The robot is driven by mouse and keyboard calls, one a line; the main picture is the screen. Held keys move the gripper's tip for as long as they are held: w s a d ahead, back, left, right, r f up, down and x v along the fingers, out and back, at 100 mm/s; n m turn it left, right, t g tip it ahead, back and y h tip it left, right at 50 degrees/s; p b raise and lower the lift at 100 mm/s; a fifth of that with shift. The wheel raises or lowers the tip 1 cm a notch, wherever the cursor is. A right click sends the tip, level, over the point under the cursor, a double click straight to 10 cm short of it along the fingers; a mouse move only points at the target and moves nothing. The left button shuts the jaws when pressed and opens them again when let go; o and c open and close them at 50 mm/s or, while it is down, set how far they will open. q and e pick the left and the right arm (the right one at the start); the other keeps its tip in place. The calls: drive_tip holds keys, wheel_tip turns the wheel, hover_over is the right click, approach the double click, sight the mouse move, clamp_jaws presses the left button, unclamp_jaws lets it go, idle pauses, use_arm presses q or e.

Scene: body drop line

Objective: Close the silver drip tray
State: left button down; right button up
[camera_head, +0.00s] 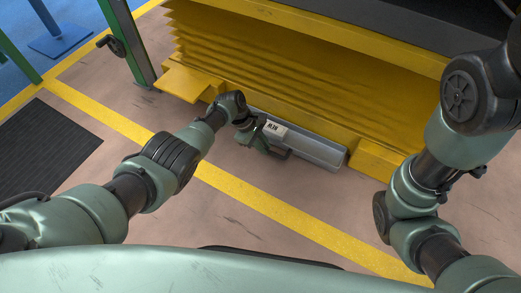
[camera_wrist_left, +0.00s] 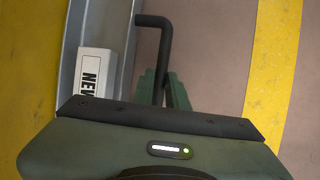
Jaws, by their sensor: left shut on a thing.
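The silver drip tray (camera_head: 318,152) lies low along the front of a yellow lift base, between two yellow blocks. It also shows at the left of the left wrist view (camera_wrist_left: 72,35). A white box with black lettering (camera_wrist_left: 97,75) sits in it. A black bent handle (camera_wrist_left: 154,21) stands out from the tray's front. My left gripper (camera_wrist_left: 166,95) is shut on the handle, its green fingers at the bar, partly hidden by the gripper body. In the head view this gripper (camera_head: 262,147) is at the tray's front, left of its middle. My right gripper is out of view.
Yellow bellows (camera_head: 290,55) rise behind the tray. A yellow floor line (camera_head: 250,205) runs in front, with bare floor between. A green post (camera_head: 130,45) and a dark floor mat (camera_head: 42,145) are at the left.

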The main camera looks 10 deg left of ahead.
use_arm(q)
drive_tip(key=c, duration=1.4)
unclamp_jaws()
drive_tip(key=shift+a, duration=0.1)
